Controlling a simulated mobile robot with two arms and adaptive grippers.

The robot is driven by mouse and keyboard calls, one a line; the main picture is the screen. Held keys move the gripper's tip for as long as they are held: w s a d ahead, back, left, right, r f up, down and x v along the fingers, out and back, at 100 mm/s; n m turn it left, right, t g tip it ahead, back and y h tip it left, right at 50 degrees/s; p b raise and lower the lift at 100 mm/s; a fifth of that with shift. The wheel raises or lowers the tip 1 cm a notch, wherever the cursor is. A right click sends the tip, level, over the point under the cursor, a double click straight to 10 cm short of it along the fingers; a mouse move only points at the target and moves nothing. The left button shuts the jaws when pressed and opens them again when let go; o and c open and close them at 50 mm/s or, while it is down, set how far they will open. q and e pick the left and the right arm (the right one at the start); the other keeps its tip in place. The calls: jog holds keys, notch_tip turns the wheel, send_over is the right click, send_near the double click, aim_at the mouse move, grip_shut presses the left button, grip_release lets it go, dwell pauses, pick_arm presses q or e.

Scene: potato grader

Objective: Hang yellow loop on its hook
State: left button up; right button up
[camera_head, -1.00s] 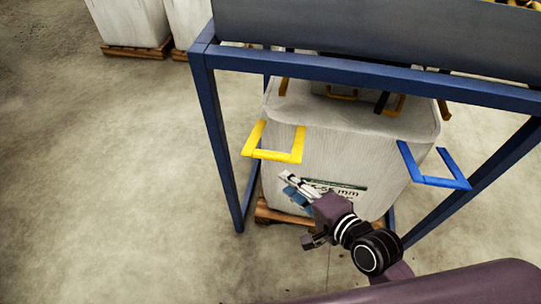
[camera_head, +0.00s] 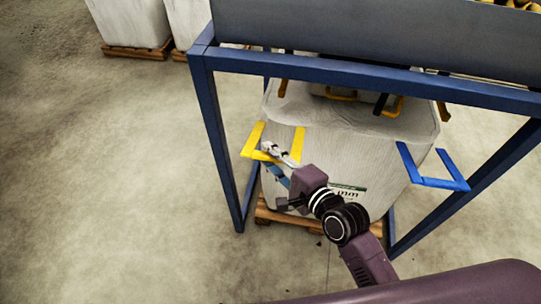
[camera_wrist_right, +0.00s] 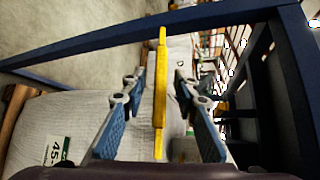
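The yellow loop (camera_head: 298,146) sticks out from the upper left of the big white bag (camera_head: 400,150) under the blue frame. My right gripper (camera_head: 267,155) is at the loop's front bar, coming from below right. In the right wrist view the yellow loop (camera_wrist_right: 161,60) runs between the two open blue-grey fingers of the right gripper (camera_wrist_right: 158,85), with gaps on both sides. Short brown-orange pieces (camera_head: 283,87) hang below the frame beam; I cannot tell whether they are hooks. My left gripper is not in view.
A blue loop (camera_head: 440,183) sticks out at the bag's right. The blue frame (camera_head: 211,130) has posts left and right and a beam above. The bag stands on a wooden pallet (camera_head: 290,218). More white bags (camera_head: 130,22) stand at the back left. The left floor is clear.

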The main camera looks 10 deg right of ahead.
jog(key=shift+c, duration=0.7)
grip_shut()
jog(key=w+d+r+m+g+p, duration=0.1)
jog(key=w+r+p, duration=0.5)
jog(key=p, duration=1.1)
jog(key=shift+w+d+r+g, duration=0.4)
jog(key=shift+d+r, duration=0.25)
jog(key=shift+r, duration=1.05)
